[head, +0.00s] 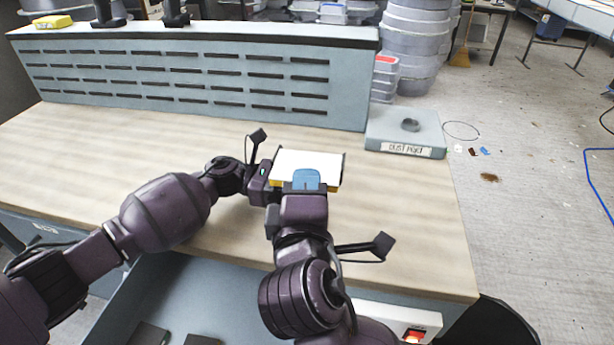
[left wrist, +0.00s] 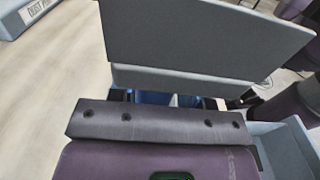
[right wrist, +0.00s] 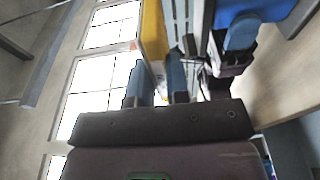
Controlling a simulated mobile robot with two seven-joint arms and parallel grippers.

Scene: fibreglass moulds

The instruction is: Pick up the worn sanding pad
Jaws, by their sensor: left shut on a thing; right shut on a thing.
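A flat pad with a pale top (head: 312,163) and a yellow edge shows in the middle of the head view, and I take it for the worn sanding pad. My right gripper (head: 307,181) is shut on its near side, one blue fingertip over the pale top. In the right wrist view the yellow side (right wrist: 154,32) stands by the blue fingers. My left gripper (head: 268,183) is at the pad's left, shut on a grey, plate-like piece (left wrist: 200,38) that fills the top of the left wrist view. Whether this piece touches the pad is hidden.
The pale wooden bench top (head: 110,150) is mostly clear. A slotted grey extraction box (head: 200,80) runs along its back, with a yellow block (head: 52,21) on top. A box labelled dust port (head: 405,133) stands at the back right. An open drawer (head: 190,290) is in front.

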